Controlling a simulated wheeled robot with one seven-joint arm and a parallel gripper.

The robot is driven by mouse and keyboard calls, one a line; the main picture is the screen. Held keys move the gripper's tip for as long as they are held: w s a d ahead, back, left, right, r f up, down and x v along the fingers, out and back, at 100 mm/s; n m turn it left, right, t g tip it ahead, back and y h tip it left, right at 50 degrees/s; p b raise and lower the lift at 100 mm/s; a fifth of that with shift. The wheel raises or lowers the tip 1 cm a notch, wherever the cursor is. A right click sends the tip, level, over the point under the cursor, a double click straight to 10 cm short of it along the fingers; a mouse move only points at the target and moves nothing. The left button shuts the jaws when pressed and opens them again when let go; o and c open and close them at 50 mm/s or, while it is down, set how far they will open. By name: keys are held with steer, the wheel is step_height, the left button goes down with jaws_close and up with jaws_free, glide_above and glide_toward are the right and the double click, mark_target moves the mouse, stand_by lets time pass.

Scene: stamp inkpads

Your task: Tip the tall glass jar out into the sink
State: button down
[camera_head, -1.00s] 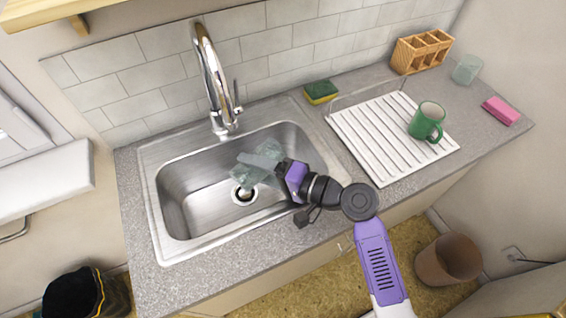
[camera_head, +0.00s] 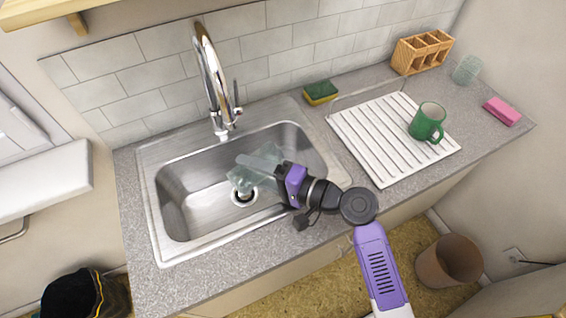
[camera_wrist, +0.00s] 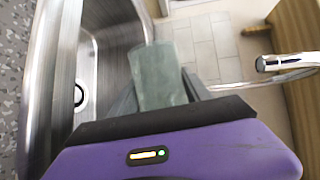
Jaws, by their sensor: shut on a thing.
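The tall glass jar (camera_head: 241,180) is clear with a pale green tint and lies tilted over the sink (camera_head: 190,205), its far end pointing left and down above the drain. My gripper (camera_head: 268,166) is shut on the jar, over the right part of the basin. In the wrist view the jar (camera_wrist: 160,75) stands out between the fingers of my gripper (camera_wrist: 160,95). Whether anything is left inside the jar cannot be told.
A chrome faucet (camera_head: 208,75) stands behind the basin. To the right are a sponge (camera_head: 320,91), a white drainboard (camera_head: 375,140) with a green mug (camera_head: 427,122), a wooden holder (camera_head: 422,50), a clear glass (camera_head: 466,70) and a pink sponge (camera_head: 502,111).

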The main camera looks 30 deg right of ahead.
steer(key=shift+d+m, duration=0.1)
steer(key=shift+m, duration=0.2)
steer(key=shift+w+d+r+m+y, duration=0.15)
steer(key=shift+d+r+m+y, duration=0.15)
steer(key=shift+r+m+y, duration=0.45)
stand_by(0.9)
